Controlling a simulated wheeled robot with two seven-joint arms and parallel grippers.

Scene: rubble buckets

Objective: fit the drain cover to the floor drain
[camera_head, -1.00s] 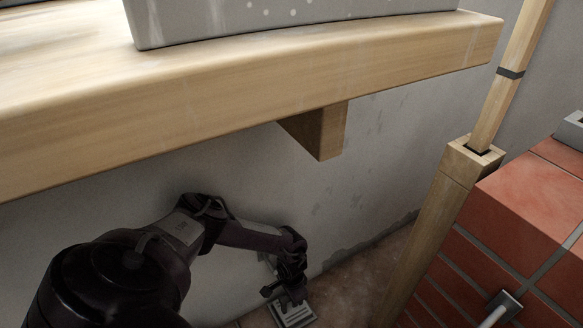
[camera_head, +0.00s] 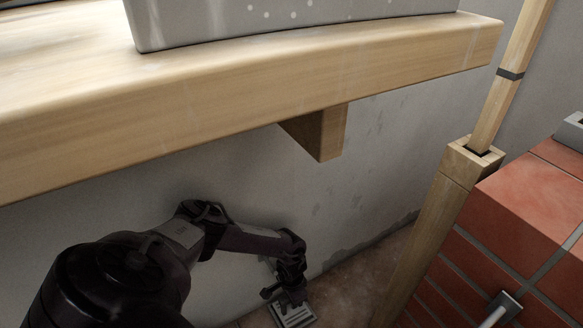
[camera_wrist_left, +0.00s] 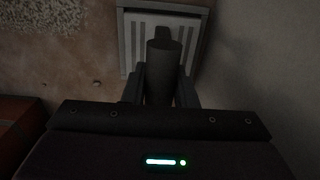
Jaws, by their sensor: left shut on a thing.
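The drain cover (camera_wrist_left: 189,32) is a grey ribbed square plate with a dark upright grip in its middle. It shows small at the bottom of the head view (camera_head: 294,317), low by the wall. In the left wrist view a grey square rim (camera_wrist_left: 126,42), seemingly the floor drain's frame, shows around it. I cannot tell whether the cover sits flush. My left gripper (camera_head: 290,294) points down over the cover, its fingers (camera_wrist_left: 159,85) shut on the dark grip. The fingers and grip hide part of the plate. My right gripper is not in view.
A thick wooden shelf (camera_head: 250,95) with a grey container (camera_head: 290,20) hangs above my left arm. A wooden post (camera_head: 430,225) and a red brick block (camera_head: 530,215) stand on the right. The grey wall (camera_head: 375,175) is close behind the gripper.

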